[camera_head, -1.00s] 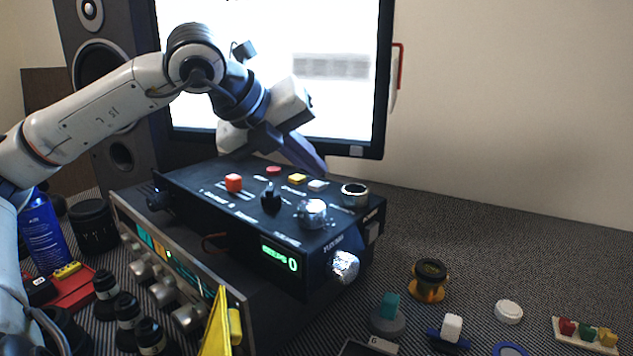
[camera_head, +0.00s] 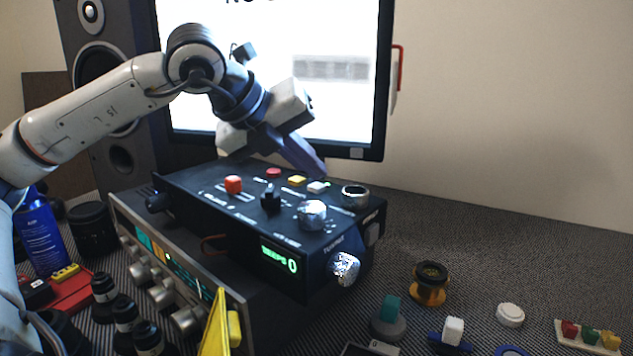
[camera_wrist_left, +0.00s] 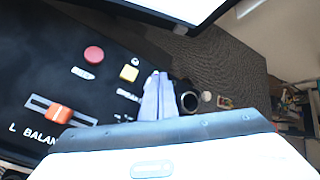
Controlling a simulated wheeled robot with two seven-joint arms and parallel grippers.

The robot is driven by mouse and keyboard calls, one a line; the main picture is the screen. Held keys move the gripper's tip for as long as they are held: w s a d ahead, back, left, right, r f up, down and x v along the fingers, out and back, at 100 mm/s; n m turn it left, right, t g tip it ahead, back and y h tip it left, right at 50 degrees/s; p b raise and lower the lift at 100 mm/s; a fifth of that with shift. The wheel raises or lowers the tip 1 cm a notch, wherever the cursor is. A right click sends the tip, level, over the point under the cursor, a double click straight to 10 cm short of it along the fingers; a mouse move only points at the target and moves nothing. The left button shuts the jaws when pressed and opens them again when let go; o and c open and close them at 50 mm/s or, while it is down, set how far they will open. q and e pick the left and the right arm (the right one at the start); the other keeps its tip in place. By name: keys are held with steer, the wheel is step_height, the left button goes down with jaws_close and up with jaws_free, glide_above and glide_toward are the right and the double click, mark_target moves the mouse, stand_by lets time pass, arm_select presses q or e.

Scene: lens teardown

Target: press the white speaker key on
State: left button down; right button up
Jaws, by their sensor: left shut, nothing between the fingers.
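The white speaker key (camera_head: 317,187) is on top of the black control box (camera_head: 225,205), right of the yellow key (camera_head: 297,181) and the red button (camera_head: 273,173). A small green light shows beside the white key. My left gripper (camera_head: 318,172) is shut and empty, its tips pointing down just above and behind the white key. I cannot tell whether they touch it. In the left wrist view the closed fingers (camera_wrist_left: 158,78) lie beside the yellow key (camera_wrist_left: 129,73) and hide the white key. My right gripper is not in view.
A metal ring socket (camera_head: 355,195) and a silver knob (camera_head: 312,214) stand near the white key. An orange slider cap (camera_head: 233,184) is farther left. The monitor (camera_head: 270,80) stands close behind. Loose parts lie on the mat at the right.

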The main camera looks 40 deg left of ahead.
mark_target(311, 193)
arm_select(q)
step_height(311, 193, up, 6)
steer(key=p, duration=0.4)
stand_by(0.4)
stand_by(0.8)
stand_by(1.4)
